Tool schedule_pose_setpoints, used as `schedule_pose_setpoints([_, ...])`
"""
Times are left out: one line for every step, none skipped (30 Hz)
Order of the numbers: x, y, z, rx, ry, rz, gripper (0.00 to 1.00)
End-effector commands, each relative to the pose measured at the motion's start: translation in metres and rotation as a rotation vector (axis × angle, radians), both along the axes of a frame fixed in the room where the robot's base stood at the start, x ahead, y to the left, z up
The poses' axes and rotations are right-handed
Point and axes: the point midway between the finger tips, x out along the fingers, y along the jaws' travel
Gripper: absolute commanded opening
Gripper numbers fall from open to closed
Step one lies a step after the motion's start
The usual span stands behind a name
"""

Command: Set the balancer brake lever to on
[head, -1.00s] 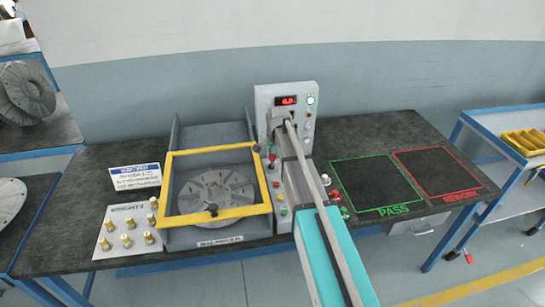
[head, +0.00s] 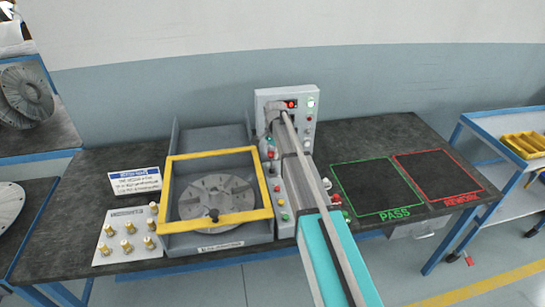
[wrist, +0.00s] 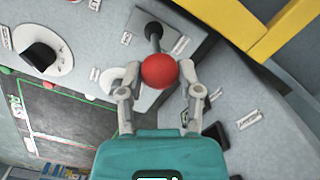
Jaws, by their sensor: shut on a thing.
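The brake lever shows in the wrist view as a red ball knob (wrist: 160,71) on a dark stem that rises from a grey plate. My gripper (wrist: 160,80) has one finger on each side of the knob and is shut on it. In the head view the red knob (head: 271,154) is small, between the yellow-framed guard and my arm. My gripper's teal body (head: 269,142) is just above it, with its fingers too small to make out. The lever's label cannot be read.
The balancer's yellow frame (head: 262,180) stands close to the left of the lever. The control panel with a red display (head: 291,104) is behind my arm. A white dial with a black knob (wrist: 40,52) is near the gripper. The PASS area (head: 377,187) is bare.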

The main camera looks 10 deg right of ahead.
Motion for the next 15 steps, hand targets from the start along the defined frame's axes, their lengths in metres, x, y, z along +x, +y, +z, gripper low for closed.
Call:
schedule_pose_setpoints([0.009,0.0,-0.001,-0.003,-0.005,0.0,0.0])
schedule_pose_setpoints([0.011,0.001,-0.002,-0.003,-0.005,0.001,0.0])
schedule_pose_setpoints([0.014,0.001,-0.003,-0.004,-0.005,0.002,0.0])
schedule_pose_setpoints([0.016,0.002,-0.003,-0.004,-0.005,0.002,0.0])
schedule_pose_setpoints([0.018,0.002,-0.004,-0.004,-0.005,0.003,0.0])
schedule_pose_setpoints([0.02,0.003,-0.004,-0.004,-0.005,0.003,0.0])
schedule_pose_setpoints([0.022,0.003,-0.005,-0.005,-0.005,0.003,0.0])
schedule_pose_setpoints([0.023,0.004,-0.005,-0.005,-0.005,0.004,0.0])
schedule_pose_setpoints([0.025,0.004,-0.006,-0.005,-0.005,0.004,0.0])
schedule_pose_setpoints([0.026,0.004,-0.006,-0.005,-0.005,0.004,0.0])
schedule_pose_setpoints([0.027,0.004,-0.007,-0.005,-0.005,0.004,0.0])
schedule_pose_setpoints([0.029,0.005,-0.007,-0.005,-0.005,0.005,0.0])
schedule_pose_setpoints([0.029,0.005,-0.007,-0.004,-0.005,0.005,0.0])
schedule_pose_setpoints([0.03,0.005,-0.008,-0.004,-0.005,0.005,0.0])
schedule_pose_setpoints([0.031,0.005,-0.008,-0.004,-0.005,0.005,0.0])
